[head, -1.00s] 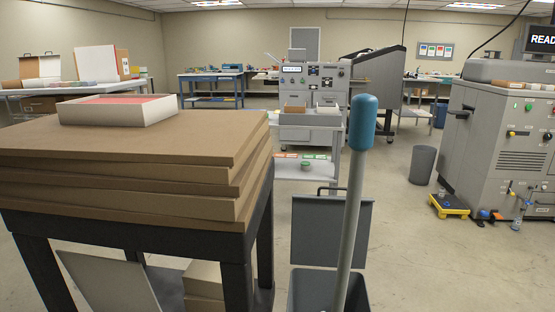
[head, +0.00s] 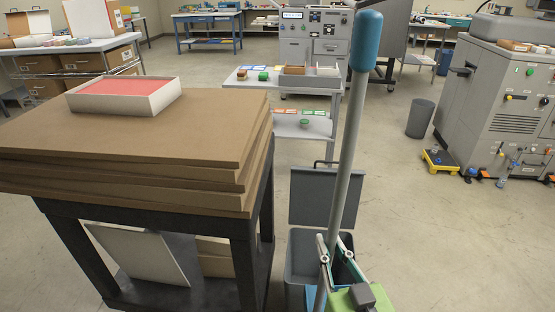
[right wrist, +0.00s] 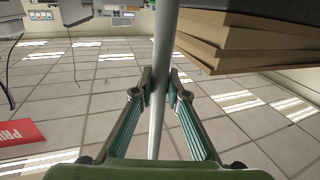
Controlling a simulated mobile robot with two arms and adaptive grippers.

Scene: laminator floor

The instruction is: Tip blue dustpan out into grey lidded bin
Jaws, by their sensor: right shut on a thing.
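The blue dustpan's long grey handle (head: 346,150) rises near the middle of the head view, leaning slightly, with a blue grip (head: 366,42) on top. My right gripper (head: 336,246) is shut around this pole low down. In the right wrist view the pole (right wrist: 163,60) passes between its closed fingers (right wrist: 160,84). The grey bin (head: 303,258) stands just behind the gripper, its flat lid (head: 325,197) raised open. A bit of blue (head: 311,299) shows low by the bin's front; the pan itself is mostly hidden by my gripper. My left gripper is out of view.
A dark table (head: 253,240) stacked with brown boards (head: 200,128) stands close on the left, a white box with red contents (head: 130,96) on top. A grey trolley (head: 238,85) stands behind the bin. Floor is open to the right, before a grey machine (head: 490,95).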

